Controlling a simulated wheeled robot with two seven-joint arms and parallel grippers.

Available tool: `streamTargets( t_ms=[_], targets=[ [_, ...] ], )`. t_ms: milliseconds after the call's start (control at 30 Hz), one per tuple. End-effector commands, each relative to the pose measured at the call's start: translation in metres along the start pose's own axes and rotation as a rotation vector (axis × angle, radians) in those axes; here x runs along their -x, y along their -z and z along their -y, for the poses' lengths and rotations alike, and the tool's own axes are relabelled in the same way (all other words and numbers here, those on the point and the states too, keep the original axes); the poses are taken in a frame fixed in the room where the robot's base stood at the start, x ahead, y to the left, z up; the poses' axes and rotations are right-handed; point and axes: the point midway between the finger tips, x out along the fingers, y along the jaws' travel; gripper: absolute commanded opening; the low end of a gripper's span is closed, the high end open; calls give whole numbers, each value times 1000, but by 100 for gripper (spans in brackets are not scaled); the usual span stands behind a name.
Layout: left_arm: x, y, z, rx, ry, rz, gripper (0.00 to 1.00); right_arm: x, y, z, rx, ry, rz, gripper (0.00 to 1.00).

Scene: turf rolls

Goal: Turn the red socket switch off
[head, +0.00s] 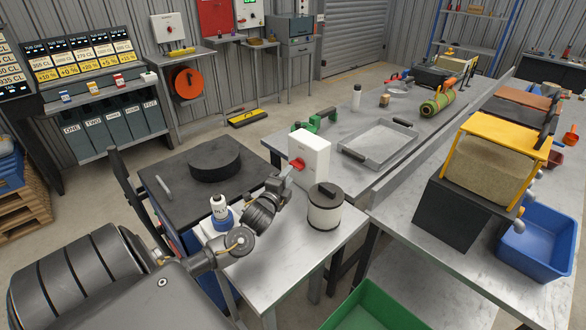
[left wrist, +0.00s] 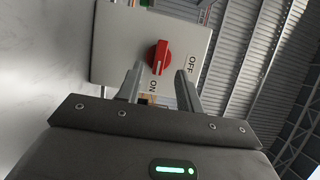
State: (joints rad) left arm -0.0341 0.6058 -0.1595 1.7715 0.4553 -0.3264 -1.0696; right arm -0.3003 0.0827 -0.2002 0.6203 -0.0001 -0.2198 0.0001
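The socket is a white box (head: 315,150) standing on the near metal table. Its red rotary switch (head: 296,164) faces my left gripper (head: 287,174). In the left wrist view the red knob (left wrist: 160,57) sits on the pale panel (left wrist: 118,50). The ON label (left wrist: 152,86) is below the knob and the OFF label (left wrist: 192,64) is to its right. The knob's handle lies lengthwise, its lower end towards ON. My left gripper's fingers (left wrist: 160,88) are apart, with nothing clearly held between them. Whether they touch the knob is unclear. My right gripper is not in view.
A white bottle with a blue base (head: 220,212) stands close to my left wrist. A white canister with a dark lid (head: 325,208) stands just right of the socket. A metal tray (head: 380,140) lies behind it. A green bin (head: 365,308) is below the table's front.

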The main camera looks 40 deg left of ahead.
Motion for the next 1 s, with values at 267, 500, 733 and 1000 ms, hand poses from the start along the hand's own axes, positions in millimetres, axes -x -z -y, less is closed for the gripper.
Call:
streamTargets(
  t_ms=[267,500,733,1000],
  targets=[
    [-39,0,0,0,-1,0,36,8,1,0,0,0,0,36],
    [-47,1,0,2,-1,-1,36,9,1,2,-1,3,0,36],
    [-46,1,-1,1,-1,-1,28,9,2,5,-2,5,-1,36],
    [-46,0,-1,0,-1,-1,0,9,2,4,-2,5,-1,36]
  ],
)
